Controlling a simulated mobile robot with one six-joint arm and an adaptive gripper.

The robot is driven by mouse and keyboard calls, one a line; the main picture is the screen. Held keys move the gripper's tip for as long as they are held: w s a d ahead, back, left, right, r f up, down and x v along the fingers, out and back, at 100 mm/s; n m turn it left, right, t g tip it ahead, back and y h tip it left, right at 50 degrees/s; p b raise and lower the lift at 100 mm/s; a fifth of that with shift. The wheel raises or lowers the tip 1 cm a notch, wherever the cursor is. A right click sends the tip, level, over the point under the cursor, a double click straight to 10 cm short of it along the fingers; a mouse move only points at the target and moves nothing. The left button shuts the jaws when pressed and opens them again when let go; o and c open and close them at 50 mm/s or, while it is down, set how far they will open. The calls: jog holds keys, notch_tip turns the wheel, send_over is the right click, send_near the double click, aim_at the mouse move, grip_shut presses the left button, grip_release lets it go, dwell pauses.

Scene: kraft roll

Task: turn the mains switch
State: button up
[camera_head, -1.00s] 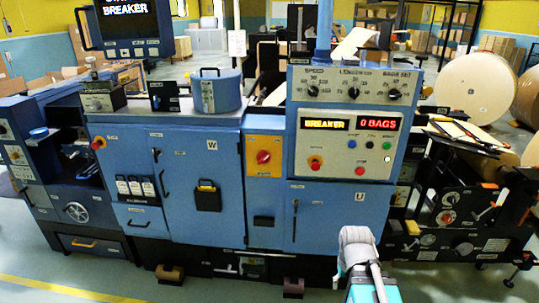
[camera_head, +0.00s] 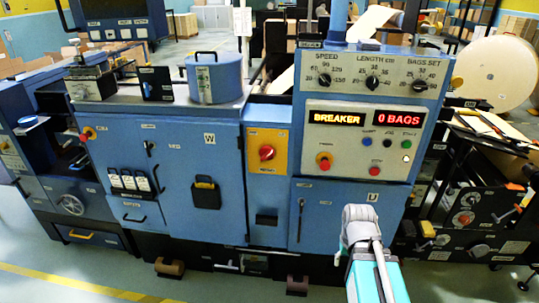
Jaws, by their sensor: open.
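A red rotary switch (camera_head: 267,152) sits on a yellow plate (camera_head: 267,138) on the front of the blue machine, between the cabinet door marked W and the display panel. Its small label is too fine to read. I take it for the mains switch; its handle looks tilted. My arm, grey and teal, rises from the bottom edge to the right of the switch and well below it. No gripper fingers can be made out. Nothing of my arm touches or covers the switch. The display (camera_head: 338,118) reads BREAKER, and the one beside it (camera_head: 403,117) reads 0 BAGS.
A red button (camera_head: 324,161) on yellow and three dials marked SPEED, LENGTH and BAGS SET are on the right panel. A blue round canister (camera_head: 214,79) stands on the machine top. Brown foot pedals (camera_head: 169,267) stick out at floor level. Floor in front left is clear.

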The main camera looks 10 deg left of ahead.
jog(key=o, duration=0.5)
jog(key=shift+w, duration=0.25)
jog(key=shift+o, duration=0.5)
jog(key=shift+w+f, duration=0.15)
jog(key=shift+w, duration=0.2)
jog(key=w+a+r+t+h+b, duration=0.1)
jog(key=w+a+t+h+b, duration=0.15)
jog(key=w, duration=0.35)
jog(key=w+a+r+n+t+h+b, duration=0.1)
jog(key=w+a+t+h, duration=0.1)
jog(key=w+t, duration=0.3)
jog(key=w+a+r+t+h+b, duration=0.1)
jog(key=w+a+t+h+b, duration=0.1)
jog(key=w, duration=0.5)
jog(key=w+a+r+n+t+y+b, duration=0.1)
jog(key=w+a+r+n+t+y, duration=0.1)
jog(key=a, duration=0.5)
jog(key=w+a+r+n+t+y+b, duration=0.2)
jog(key=w+a+n+t, duration=0.1)
jog(key=a, duration=0.5)
jog(key=w+a+r+n+t+y+b, duration=0.1)
jog(key=w+a+r+n+t+y, duration=0.1)
jog(key=a, duration=0.5)
jog(key=shift+w+a+n+t+b, duration=0.25)
jog(key=shift+w+n+t, duration=0.2)
jog(key=shift+t, duration=0.3)
jog(key=shift+w, duration=0.25)
